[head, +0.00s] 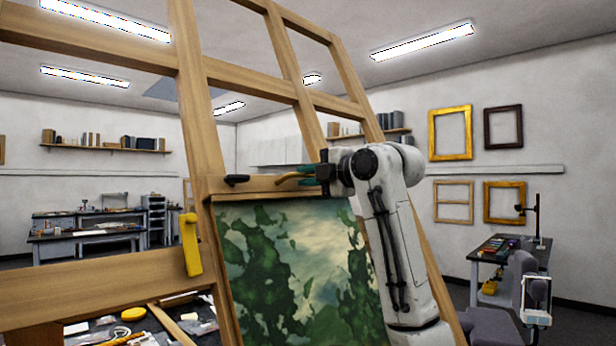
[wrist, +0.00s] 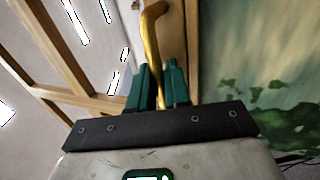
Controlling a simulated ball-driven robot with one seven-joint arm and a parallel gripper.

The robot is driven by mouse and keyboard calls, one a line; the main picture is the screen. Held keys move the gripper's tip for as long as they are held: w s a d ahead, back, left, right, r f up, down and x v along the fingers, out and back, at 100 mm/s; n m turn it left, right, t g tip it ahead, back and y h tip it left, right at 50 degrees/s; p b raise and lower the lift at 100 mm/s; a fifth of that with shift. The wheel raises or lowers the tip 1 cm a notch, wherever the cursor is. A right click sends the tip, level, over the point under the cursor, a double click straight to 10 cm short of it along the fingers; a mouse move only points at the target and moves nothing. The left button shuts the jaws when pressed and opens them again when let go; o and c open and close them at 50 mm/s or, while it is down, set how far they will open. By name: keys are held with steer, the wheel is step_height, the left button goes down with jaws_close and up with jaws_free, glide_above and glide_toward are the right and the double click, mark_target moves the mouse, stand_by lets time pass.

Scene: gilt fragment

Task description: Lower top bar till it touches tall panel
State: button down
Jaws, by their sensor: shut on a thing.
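The wooden top bar (head: 262,187) lies across the large easel (head: 195,110), just above the tall panel (head: 290,260), a green and pale landscape painting. The bar's lower edge appears right at the panel's top edge; I cannot tell whether they touch. A brass handle (head: 290,178) sticks out at the bar. My gripper (head: 308,174), with green fingers, is shut on this handle. In the wrist view, the curved brass handle (wrist: 152,25) passes between the fingers (wrist: 158,88), with the painted panel (wrist: 255,65) at right. My arm hides the panel's right edge.
A dark knob (head: 237,180) sits at the bar's left end. A yellow handle (head: 191,245) is on the easel's left. A cluttered table (head: 150,325) stands behind the easel at lower left. A workbench (head: 492,268) stands at right.

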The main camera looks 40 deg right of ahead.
steer(key=c, duration=1.3)
jaws_free()
steer(key=s+b, duration=0.1)
steer(key=s, duration=0.2)
steer(key=s+b, duration=0.1)
steer(key=s, duration=0.3)
steer(key=s+b, duration=0.1)
steer(key=s, duration=0.2)
steer(key=shift+s+d+r, duration=0.2)
steer(key=shift+s+r, duration=0.1)
steer(key=shift+s, duration=0.1)
